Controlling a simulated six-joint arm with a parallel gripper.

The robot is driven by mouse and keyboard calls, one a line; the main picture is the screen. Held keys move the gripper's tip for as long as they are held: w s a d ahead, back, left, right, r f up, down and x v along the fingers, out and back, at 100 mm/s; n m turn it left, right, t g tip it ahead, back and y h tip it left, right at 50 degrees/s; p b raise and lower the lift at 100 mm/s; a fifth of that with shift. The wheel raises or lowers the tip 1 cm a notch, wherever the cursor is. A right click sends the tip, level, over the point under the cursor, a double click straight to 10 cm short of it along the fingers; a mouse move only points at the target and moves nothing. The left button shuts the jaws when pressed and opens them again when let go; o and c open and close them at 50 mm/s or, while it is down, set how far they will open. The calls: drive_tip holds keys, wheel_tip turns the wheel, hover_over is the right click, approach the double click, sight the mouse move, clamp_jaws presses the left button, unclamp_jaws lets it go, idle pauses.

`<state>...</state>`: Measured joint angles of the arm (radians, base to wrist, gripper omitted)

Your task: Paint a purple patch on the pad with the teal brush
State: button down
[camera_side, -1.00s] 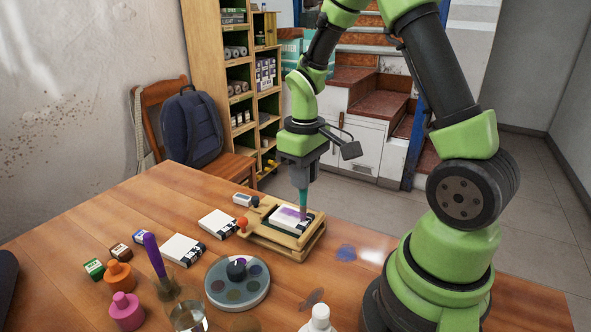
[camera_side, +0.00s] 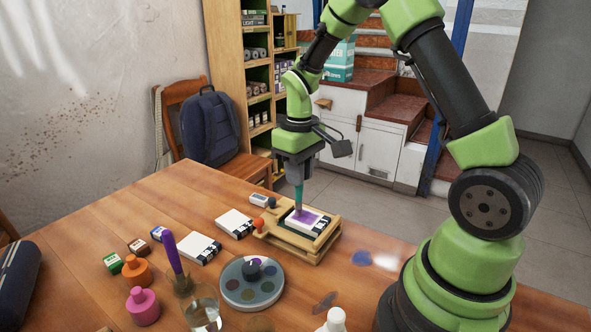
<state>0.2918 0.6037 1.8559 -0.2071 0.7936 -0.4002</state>
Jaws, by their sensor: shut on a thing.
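My gripper (camera_side: 298,180) is shut on the teal brush (camera_side: 299,194), which points straight down over the pad. The white pad (camera_side: 312,228) lies in a wooden frame (camera_side: 292,247) on the table. A purple patch (camera_side: 308,217) covers part of the pad's top. The brush tip is at the patch's left part and seems to touch it. I cannot see the bristles clearly. The round palette (camera_side: 250,299) with several wells stands nearer the camera, with a dark knob in its middle.
Two other white pads (camera_side: 192,248) (camera_side: 235,223) lie left of the frame. A purple-handled tool (camera_side: 174,254) stands in a jar beside a glass of water (camera_side: 202,312). Orange (camera_side: 137,271) and pink (camera_side: 142,305) bottles stand at the left.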

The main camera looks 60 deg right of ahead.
drive_tip(key=s+r, duration=0.4)
drive_tip(key=r, duration=0.4)
drive_tip(key=shift+s, duration=0.25)
idle(0.4)
drive_tip(key=shift+a, duration=0.1)
idle(0.4)
